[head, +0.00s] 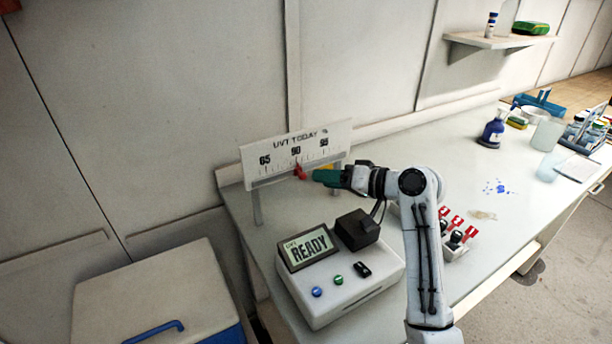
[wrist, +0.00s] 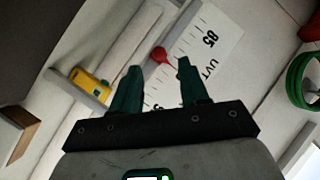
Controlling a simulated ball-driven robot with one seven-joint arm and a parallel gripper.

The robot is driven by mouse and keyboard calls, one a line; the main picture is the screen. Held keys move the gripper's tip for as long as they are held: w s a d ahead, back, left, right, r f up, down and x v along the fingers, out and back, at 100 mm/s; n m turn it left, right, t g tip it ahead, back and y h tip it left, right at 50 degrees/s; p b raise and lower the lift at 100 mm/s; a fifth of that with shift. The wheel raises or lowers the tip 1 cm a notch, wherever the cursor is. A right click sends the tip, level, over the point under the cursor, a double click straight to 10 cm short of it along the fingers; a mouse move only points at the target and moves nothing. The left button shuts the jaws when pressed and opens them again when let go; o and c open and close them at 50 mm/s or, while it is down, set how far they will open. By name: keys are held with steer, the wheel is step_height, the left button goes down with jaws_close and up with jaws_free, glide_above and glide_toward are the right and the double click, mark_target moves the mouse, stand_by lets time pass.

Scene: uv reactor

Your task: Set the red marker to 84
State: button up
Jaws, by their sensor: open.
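The white "UVT TODAY %" scale board (head: 330,142) stands on posts at the back of the bench, with 85, 90 and 95 printed above its ticks. The red marker (head: 300,171) sits at its lower edge, close to the 90 in the head view. The wrist view shows the red marker (wrist: 158,56) as a red drop shape on the edge of the scale board (wrist: 222,50), on the 90 side of the 85. My gripper (head: 317,175) is open beside the marker. In the wrist view my gripper (wrist: 160,66) has its fingertips either side of the marker, which appears just past them.
A white device (head: 340,285) with a READY screen and buttons stands in front of the board. A rack with red-tagged items (head: 457,232) is right of my arm.

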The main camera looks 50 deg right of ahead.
mark_target(305, 177)
steer(key=shift+p+x, duration=0.35)
steer(key=shift+x, duration=2.25)
steer(key=shift+c, duration=0.2)
jaws_close()
